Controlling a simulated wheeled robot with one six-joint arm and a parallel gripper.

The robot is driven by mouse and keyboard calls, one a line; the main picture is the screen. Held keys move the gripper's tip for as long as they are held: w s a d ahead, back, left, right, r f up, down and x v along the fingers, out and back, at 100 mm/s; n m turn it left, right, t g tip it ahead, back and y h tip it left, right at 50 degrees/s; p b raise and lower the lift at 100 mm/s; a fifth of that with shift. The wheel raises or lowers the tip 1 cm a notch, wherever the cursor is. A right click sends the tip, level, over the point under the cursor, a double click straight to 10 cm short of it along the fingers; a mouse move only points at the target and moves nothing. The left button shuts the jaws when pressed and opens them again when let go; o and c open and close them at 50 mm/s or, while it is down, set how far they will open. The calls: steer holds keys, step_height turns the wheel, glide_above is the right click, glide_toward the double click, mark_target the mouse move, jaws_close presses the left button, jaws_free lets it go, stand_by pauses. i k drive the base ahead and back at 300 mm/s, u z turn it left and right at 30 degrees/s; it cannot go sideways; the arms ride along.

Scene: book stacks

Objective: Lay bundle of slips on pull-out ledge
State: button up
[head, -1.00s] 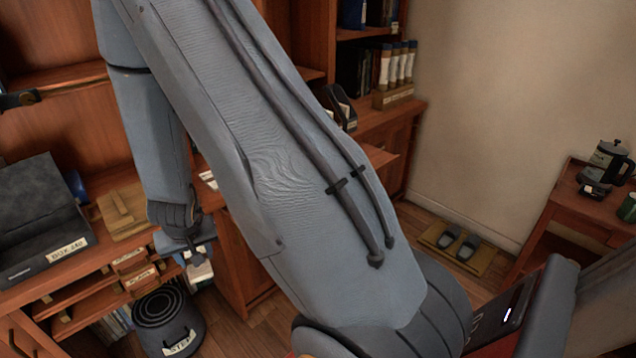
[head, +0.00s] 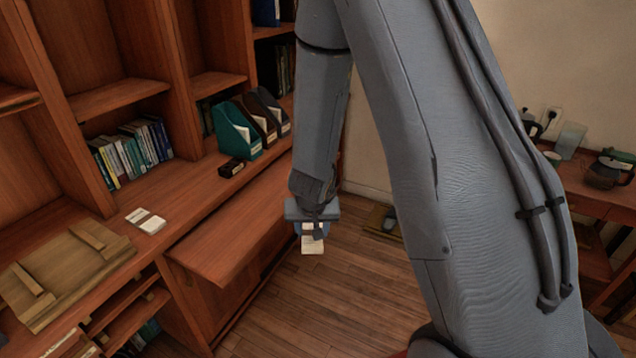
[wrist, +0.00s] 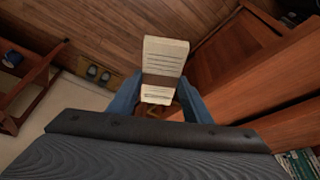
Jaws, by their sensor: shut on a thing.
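My gripper (head: 312,232) is shut on a bundle of slips (head: 312,246), a cream block. In the wrist view the bundle (wrist: 165,58) shows printed lines and a dark band around it, between my two blue fingers (wrist: 160,98). The pull-out ledge (head: 225,240) is a bare reddish wooden board jutting from the bookcase, left of my gripper in the head view. The bundle hangs over the floor, beyond the ledge's right edge and apart from it. In the wrist view a wooden board, probably the ledge (wrist: 240,48), lies to the right of the bundle.
On the bookcase counter are a small white stack of cards (head: 146,221), a wooden stand (head: 62,270), a small dark box (head: 231,167) and a teal file holder (head: 236,130). A side table (head: 590,185) with a coffee pot stands right. Wooden floor (head: 300,290) is open below.

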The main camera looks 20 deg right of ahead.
mark_target(233, 225)
steer(key=z, duration=1.3)
steer(key=i, duration=2.3)
steer(key=u, duration=2.9)
steer(key=i, duration=0.45)
